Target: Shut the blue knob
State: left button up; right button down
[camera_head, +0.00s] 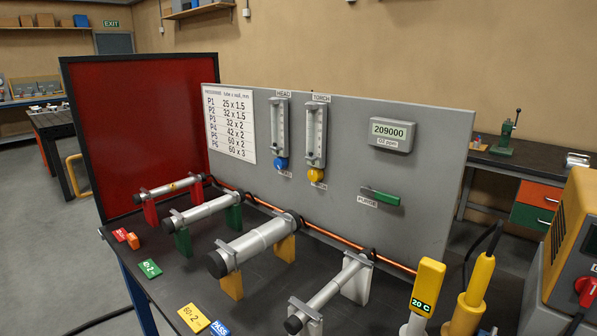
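The blue knob (282,163) is a small round knob at the foot of the left flowmeter (280,123), which is labelled HEAD. The flowmeter is mounted on the upright grey panel (345,150). How far the knob is turned cannot be told from this view. Neither of my grippers is in view, and nothing touches the knob.
A yellow knob (316,175) sits just right under the TORCH flowmeter (316,133). A green PURGE lever (380,196) is farther right. Several clamped pipes stand on the dark bench in front of the panel, including a large one (252,242). A red screen (140,130) stands left.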

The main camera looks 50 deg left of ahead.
aim_at(280, 163)
jog(key=u, duration=1.7)
jog(key=i+j+z, duration=0.2)
jog(key=j+z, duration=0.25)
jog(key=i+j+z, duration=0.1)
jog(key=j+z, duration=0.75)
jog(key=j, duration=0.2)
